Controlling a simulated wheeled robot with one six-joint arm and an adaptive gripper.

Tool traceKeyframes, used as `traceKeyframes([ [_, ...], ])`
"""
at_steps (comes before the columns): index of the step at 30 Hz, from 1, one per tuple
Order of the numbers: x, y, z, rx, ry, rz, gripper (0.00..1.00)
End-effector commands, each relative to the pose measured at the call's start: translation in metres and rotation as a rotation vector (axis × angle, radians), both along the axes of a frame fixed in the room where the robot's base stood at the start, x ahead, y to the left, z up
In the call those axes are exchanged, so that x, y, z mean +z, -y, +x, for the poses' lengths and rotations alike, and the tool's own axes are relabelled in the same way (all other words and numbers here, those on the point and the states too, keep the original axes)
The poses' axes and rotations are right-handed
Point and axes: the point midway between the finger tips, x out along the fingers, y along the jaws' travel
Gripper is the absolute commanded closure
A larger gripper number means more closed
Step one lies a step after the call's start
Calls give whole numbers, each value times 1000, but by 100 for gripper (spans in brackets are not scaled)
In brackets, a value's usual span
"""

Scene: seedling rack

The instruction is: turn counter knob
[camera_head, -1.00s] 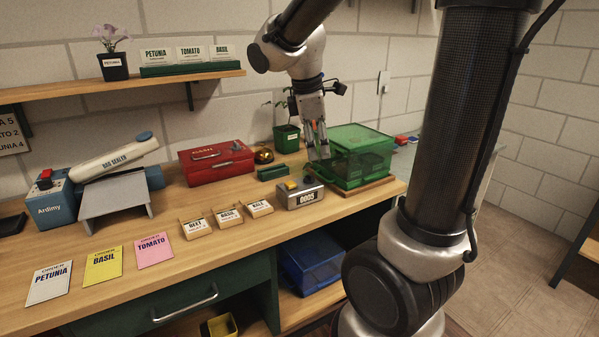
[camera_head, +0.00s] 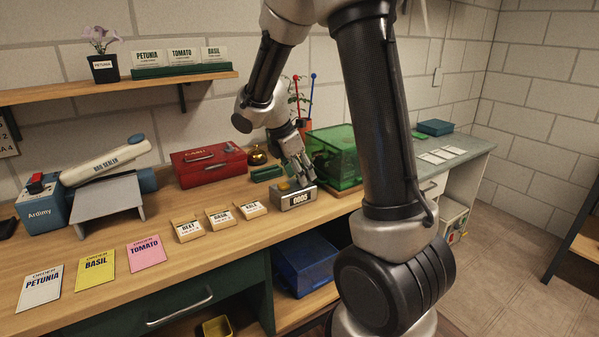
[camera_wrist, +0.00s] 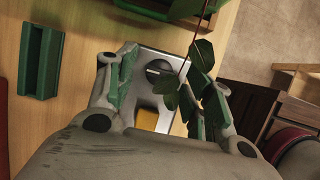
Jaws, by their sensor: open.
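The counter (camera_head: 298,199) is a small grey box on the wooden bench, with a display that seems to read 0005. In the wrist view its top plate shows a dark round knob (camera_wrist: 158,71) and a yellow button (camera_wrist: 146,119). My gripper (camera_head: 304,179) is open and points down over the counter. In the wrist view the green-padded fingers (camera_wrist: 165,88) stand on either side of the knob, apart from it. Dark green leaves (camera_wrist: 201,82) on a thin stem cross the view near the right finger and overlap the counter's edge. I cannot tell whether they touch the finger.
A green translucent box (camera_head: 334,157) stands just right of the counter. A green grooved block (camera_head: 267,174), a brass bell (camera_head: 256,156) and a red cash box (camera_head: 207,163) are behind and left. Small labelled wooden blocks (camera_head: 220,217) stand to the left. A potted plant with stakes (camera_head: 311,92) is behind my arm.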

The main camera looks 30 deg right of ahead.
Motion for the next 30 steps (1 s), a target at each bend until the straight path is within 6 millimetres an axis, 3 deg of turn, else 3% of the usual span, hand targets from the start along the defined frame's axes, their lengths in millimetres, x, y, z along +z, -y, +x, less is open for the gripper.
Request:
traceKeyframes([
  [5, 0, 0, 0, 0, 0, 0, 48],
  [13, 0, 0, 0, -1, 0, 0, 94],
  [23, 0, 0, 0, -33, -1, -1, 94],
  [30, 0, 0, 2, -161, 0, 0, 94],
])
